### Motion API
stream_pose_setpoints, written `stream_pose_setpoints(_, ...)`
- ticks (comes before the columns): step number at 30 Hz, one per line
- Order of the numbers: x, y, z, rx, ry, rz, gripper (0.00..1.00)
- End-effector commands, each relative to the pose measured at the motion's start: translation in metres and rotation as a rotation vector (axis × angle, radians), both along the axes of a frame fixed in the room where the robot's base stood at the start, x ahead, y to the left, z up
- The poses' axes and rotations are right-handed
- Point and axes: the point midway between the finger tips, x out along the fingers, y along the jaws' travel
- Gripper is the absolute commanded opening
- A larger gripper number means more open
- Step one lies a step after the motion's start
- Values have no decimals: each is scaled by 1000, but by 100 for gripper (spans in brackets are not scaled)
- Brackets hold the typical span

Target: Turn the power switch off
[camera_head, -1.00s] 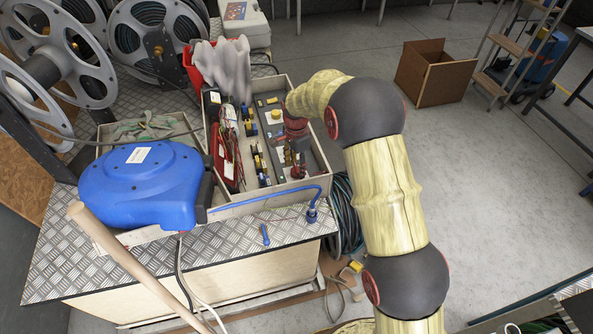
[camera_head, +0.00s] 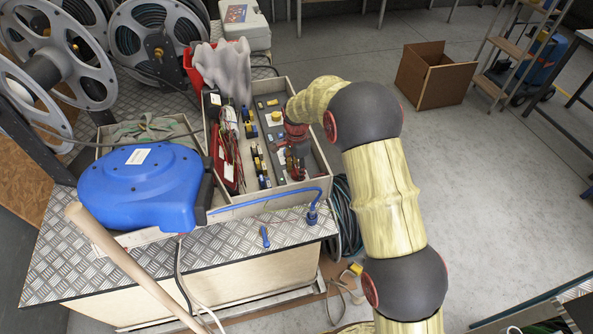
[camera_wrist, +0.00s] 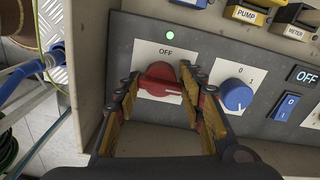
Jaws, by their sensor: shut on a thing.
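The power switch is a red rotary knob (camera_wrist: 160,80) on a white plate with the word OFF above it in the wrist view. A green lamp (camera_wrist: 169,35) glows above the plate. My gripper (camera_wrist: 158,88) has its two yellow-padded fingers on either side of the red knob and is shut on it. The knob's white mark points to the right. In the head view my gripper (camera_head: 297,165) is over the grey panel (camera_head: 262,125) in the wooden box, and it hides the knob there.
A blue knob (camera_wrist: 236,94) marked 0 and 1 sits close to the right finger. A blue rocker switch (camera_wrist: 287,106) is further right. The box wall (camera_head: 328,170) stands close beside my gripper. A blue hose reel (camera_head: 140,185) lies left.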

Motion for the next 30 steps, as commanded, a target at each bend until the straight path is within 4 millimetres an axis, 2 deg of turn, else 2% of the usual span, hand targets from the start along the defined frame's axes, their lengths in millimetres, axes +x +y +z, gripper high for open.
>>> stream_pose_setpoints(8,1,0,1,2,-3,22,14)
stream_pose_setpoints(14,0,0,3,1,-1,106,14)
stream_pose_setpoints(30,1,1,4,1,-4,583,14)
